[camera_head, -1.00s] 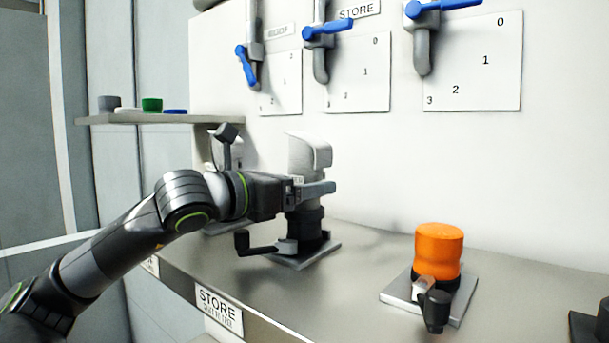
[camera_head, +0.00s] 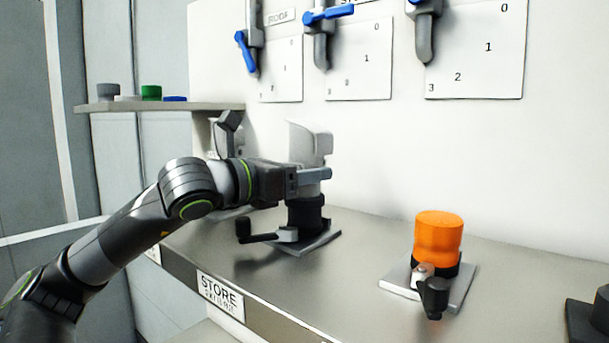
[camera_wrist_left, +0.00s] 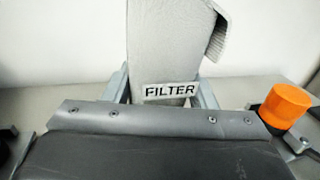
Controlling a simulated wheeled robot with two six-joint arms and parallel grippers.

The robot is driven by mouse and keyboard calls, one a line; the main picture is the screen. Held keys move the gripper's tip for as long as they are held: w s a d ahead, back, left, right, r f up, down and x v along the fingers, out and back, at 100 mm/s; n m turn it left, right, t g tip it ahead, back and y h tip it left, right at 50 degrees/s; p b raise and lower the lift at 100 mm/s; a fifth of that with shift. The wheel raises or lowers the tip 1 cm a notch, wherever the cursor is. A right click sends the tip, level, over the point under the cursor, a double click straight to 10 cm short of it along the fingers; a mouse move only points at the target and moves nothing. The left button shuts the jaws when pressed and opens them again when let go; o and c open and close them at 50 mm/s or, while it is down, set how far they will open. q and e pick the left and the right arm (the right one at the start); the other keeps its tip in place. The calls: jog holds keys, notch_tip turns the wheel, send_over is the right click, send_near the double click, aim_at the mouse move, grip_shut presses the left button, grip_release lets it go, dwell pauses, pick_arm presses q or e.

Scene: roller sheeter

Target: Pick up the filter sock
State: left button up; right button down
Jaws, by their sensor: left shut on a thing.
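The filter sock (camera_head: 311,144) is a pale grey fabric piece with a folded-over top, standing above a black holder (camera_head: 305,214) on a grey base plate. In the left wrist view the sock (camera_wrist_left: 168,55) carries a label reading FILTER. My left gripper (camera_head: 318,175) is level with the sock's lower part, its fingers on either side and shut on it. The sock's lower end is hidden behind the gripper and the holder, so I cannot tell whether it is clear of the holder. My right gripper is not in view.
An orange cylinder (camera_head: 438,236) stands on a plate with a black-handled clamp (camera_head: 432,292) to the right. A shelf (camera_head: 215,107) with small coloured pieces is at the left. Blue-handled valves (camera_head: 327,15) are on the wall. Bare counter (camera_head: 350,270) lies between the stations.

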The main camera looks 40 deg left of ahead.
aim_at(304, 125)
pick_arm(q)
jog(key=shift+r, duration=0.15)
jog(key=shift+r, duration=4.85)
